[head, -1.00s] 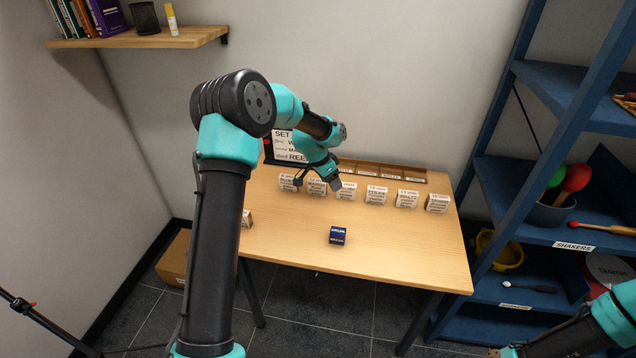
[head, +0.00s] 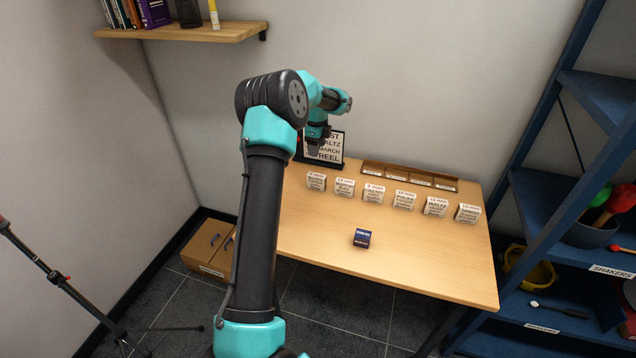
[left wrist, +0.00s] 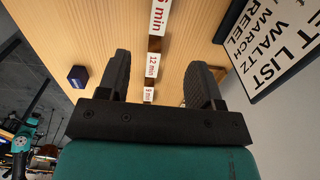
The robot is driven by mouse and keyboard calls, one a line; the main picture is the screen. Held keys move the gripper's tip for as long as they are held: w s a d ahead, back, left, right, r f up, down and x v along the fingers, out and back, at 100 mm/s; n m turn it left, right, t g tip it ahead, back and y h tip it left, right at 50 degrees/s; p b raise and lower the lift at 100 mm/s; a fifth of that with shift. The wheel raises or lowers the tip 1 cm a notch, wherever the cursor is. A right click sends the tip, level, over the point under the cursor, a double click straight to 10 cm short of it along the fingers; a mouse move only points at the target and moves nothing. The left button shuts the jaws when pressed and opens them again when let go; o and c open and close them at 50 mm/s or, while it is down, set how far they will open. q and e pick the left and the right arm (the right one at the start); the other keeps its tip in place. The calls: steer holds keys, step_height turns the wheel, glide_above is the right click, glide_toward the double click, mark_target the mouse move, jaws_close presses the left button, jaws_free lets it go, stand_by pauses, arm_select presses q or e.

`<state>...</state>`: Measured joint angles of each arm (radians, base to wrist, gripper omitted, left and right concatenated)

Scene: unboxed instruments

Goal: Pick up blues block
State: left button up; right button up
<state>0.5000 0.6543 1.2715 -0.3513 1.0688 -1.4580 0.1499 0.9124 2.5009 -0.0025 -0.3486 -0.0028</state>
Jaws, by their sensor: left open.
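The blue block (head: 362,238) sits alone on the wooden table (head: 440,265), near its front middle, with white lettering on it. It also shows in the left wrist view (left wrist: 78,76), to the left of the fingers. My left gripper (head: 315,150) is raised above the back left of the table, in front of the set-list sign, well away from the blue block. In the left wrist view its two dark fingers (left wrist: 160,85) are spread apart with nothing between them. My right gripper is not in view.
A divided wooden tray (head: 408,178) lies along the back edge, beside the set-list sign (head: 331,148). A blue shelf (head: 545,190) stands at right. Table around the block is clear.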

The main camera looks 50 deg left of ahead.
mark_target(317, 175)
arm_select(q)
step_height(317, 175, down, 12)
steer(key=shift+r, duration=0.1)
stand_by(0.4)
steer(key=shift+f, duration=2.6)
steer(key=shift+c, duration=0.3)
steer(key=c, duration=1)
steer(key=shift+o, duration=0.2)
steer(key=shift+r, duration=0.15)
steer(key=shift+r, duration=1.6)
steer(key=s+d, duration=0.3)
steer(key=d, duration=0.1)
steer(key=s+d+r, duration=0.1)
steer(key=s+d, duration=0.6)
steer(key=d, duration=0.1)
steer(key=shift+s+r, duration=0.3)
